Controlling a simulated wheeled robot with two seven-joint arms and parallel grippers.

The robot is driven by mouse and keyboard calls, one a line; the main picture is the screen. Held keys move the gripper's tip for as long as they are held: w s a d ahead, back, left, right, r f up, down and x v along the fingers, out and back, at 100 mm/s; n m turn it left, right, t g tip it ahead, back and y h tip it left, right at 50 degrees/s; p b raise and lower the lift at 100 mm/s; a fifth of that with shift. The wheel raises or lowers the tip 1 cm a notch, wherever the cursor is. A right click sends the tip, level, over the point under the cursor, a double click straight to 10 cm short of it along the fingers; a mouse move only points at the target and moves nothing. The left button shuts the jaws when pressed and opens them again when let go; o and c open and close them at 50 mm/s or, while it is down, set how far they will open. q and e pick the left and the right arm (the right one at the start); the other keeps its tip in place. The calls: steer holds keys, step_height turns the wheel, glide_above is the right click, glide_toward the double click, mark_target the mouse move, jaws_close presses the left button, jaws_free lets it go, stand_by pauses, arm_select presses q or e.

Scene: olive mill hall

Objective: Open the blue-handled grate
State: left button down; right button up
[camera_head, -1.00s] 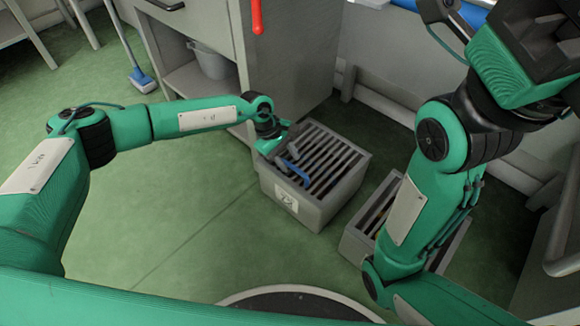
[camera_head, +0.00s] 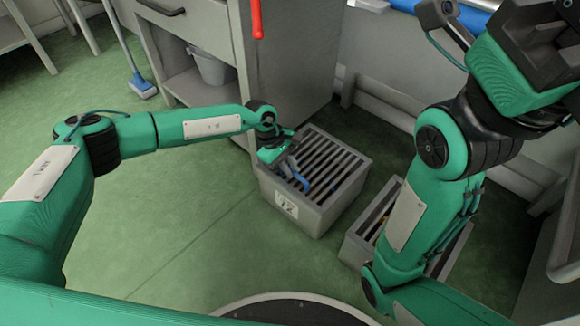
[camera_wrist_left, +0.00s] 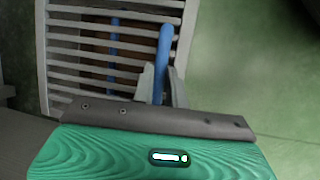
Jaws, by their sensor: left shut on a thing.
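The grate (camera_head: 334,160) is a set of parallel grey bars on top of a grey box (camera_head: 310,215) with a white label on its front. It appears to lie level in the box top; I cannot tell whether it is slightly raised. Its blue handle (camera_head: 302,183) is near the front left. My left gripper (camera_head: 287,168) reaches down there from the left. In the left wrist view, its fingers (camera_wrist_left: 161,84) are shut on the blue handle (camera_wrist_left: 165,45). Only the wrist end of my right gripper (camera_head: 545,45) shows at the top right; its fingers cannot be made out.
A second grey slatted box (camera_head: 358,246) stands to the right, partly behind my right arm. A grey cabinet (camera_head: 290,70) with a bucket (camera_head: 210,68) on its shelf stands behind. A blue-headed broom (camera_head: 142,85) stands at the left. Green floor in front is clear.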

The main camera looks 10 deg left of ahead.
arm_select(q)
steer(key=w+d+r+g, duration=0.1)
steer(key=w+d+r, duration=0.1)
steer(key=r, duration=0.4)
steer(key=w+d+r+g+y+p, duration=0.1)
steer(key=w+d+r, duration=0.2)
steer(key=r, duration=0.4)
steer(key=shift+w+n+y, duration=0.3)
steer(key=shift+w, duration=0.6)
steer(key=shift+f, duration=0.1)
